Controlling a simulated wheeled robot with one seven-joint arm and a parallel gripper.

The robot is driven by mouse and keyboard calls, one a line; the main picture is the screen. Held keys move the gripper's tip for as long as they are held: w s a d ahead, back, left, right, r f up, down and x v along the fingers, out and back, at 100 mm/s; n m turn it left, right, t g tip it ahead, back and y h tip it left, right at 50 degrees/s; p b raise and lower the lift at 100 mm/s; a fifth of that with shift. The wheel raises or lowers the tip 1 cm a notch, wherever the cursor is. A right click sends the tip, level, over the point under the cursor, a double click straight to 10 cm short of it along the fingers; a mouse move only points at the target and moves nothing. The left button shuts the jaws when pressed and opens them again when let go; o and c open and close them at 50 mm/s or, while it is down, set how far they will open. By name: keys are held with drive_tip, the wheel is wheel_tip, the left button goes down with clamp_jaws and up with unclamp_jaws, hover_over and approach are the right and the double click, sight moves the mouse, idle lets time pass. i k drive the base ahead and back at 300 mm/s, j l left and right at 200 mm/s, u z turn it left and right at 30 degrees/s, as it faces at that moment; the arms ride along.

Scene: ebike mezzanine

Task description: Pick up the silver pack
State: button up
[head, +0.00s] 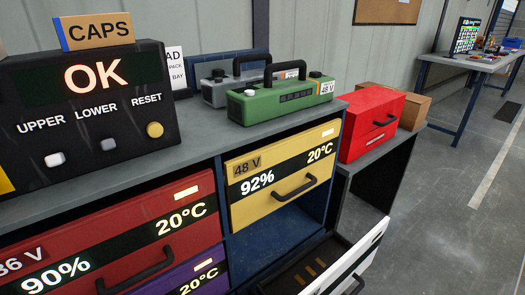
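The silver pack (214,93) stands on the grey bench top in the head view, against a dark blue backing at the wall. I cannot tell whether the two packs touch. My gripper is not in view.
A black OK panel (91,105) with buttons stands at the left of the bench top (150,179). Below are red (130,235) and yellow (282,169) drawers. An open white-fronted drawer (362,262) juts out at lower right. A red box (371,122) sits right of the packs.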

sight(213, 94)
drive_tip(key=i+l, duration=0.15)
drive_tip(key=i, duration=0.2)
drive_tip(key=i+l, duration=0.15)
drive_tip(key=i, duration=0.25)
drive_tip(key=i+l, duration=0.1)
drive_tip(key=i, duration=0.25)
